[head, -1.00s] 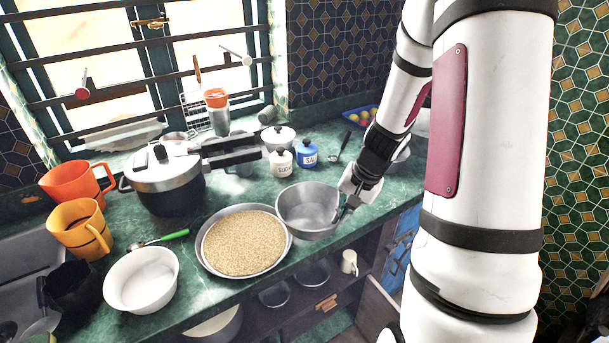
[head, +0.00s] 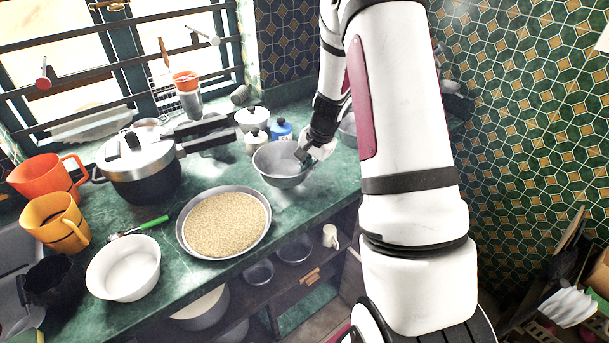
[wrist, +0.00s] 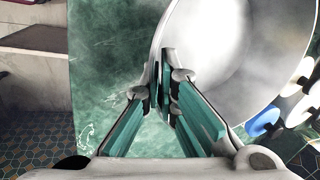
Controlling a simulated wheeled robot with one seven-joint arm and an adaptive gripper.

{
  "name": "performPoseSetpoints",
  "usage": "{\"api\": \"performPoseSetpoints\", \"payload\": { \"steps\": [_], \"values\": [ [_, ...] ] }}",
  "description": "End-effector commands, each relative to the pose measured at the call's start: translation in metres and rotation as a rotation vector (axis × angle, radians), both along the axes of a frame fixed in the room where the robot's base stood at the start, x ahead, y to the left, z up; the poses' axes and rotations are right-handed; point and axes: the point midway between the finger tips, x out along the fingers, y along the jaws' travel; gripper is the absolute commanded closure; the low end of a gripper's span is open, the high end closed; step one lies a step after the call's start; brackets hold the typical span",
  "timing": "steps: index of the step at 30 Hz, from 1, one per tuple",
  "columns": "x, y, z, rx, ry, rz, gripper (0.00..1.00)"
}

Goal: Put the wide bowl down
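The wide bowl is a grey metal bowl (head: 272,174) over the green counter, right of and behind the plate of grain. My gripper (head: 303,158) is at the bowl's right rim. In the wrist view the bowl (wrist: 245,45) fills the upper right, and my gripper's fingers (wrist: 164,88) are shut on its rim, one inside and one outside. The bowl looks about level. I cannot tell whether its base touches the counter; its underside is hidden.
White (head: 257,141) and blue (head: 281,131) canisters stand close behind the bowl. A pressure cooker (head: 140,172) stands at left. Bare counter (head: 330,185) shows right of the bowl.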

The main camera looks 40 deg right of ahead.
Motion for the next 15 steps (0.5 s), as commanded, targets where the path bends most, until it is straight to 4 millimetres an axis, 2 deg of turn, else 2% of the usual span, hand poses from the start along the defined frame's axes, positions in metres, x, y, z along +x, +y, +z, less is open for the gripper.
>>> {"api": "performPoseSetpoints", "payload": {
  "steps": [6,12,15],
  "values": [
    [0.017,0.002,-0.003,0.0,0.002,0.002,1.0],
    [0.014,0.001,-0.032,0.003,0.003,-0.002,1.0],
    [0.015,0.001,-0.036,0.0,0.0,0.0,1.0]
  ]
}}
